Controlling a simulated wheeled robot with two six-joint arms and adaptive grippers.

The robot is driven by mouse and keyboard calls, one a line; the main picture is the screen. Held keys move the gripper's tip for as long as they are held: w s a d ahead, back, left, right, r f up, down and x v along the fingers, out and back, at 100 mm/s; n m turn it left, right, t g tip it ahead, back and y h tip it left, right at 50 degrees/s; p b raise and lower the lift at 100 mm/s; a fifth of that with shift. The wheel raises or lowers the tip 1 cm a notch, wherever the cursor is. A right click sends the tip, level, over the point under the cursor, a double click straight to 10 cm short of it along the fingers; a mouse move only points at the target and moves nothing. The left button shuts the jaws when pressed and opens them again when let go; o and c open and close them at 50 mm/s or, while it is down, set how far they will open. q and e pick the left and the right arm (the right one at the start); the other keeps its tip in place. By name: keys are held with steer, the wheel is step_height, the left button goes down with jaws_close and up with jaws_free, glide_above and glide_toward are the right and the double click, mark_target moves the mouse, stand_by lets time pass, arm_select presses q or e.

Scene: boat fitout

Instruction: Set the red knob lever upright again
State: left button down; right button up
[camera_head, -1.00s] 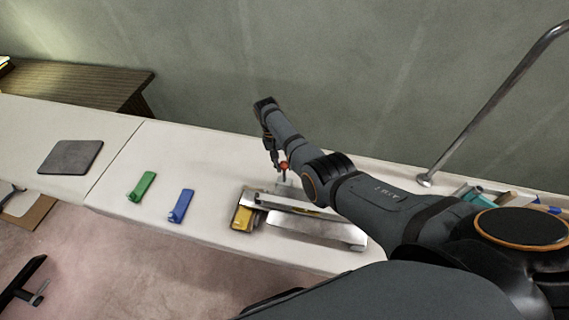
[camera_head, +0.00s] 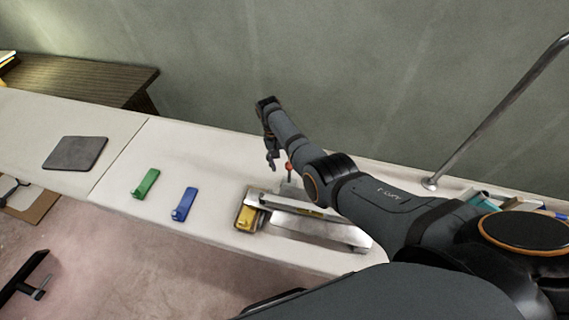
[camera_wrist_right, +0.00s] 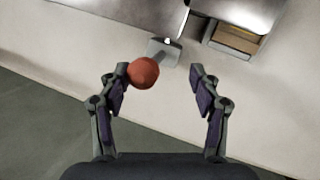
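The red knob (camera_head: 289,166) of the lever stands just right of my right gripper (camera_head: 272,166) in the head view, above the metal device (camera_head: 300,224) on the white bench. In the right wrist view the red knob (camera_wrist_right: 143,72) is near the left finger, between the open fingers of the right gripper (camera_wrist_right: 165,80). Whether the finger touches the knob I cannot tell. The lever's shaft is mostly hidden behind the knob there; its grey base (camera_wrist_right: 164,50) shows just beyond. My left gripper is not clearly in view.
A yellow block (camera_head: 246,218) sits at the device's left end. A blue holder (camera_head: 184,204), a green holder (camera_head: 146,184) and a dark pad (camera_head: 75,153) lie farther left. A metal rail (camera_head: 490,115) rises at the right. The wall is close behind the bench.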

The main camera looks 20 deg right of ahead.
steer(key=v, duration=1.2)
steer(key=shift+s, duration=0.1)
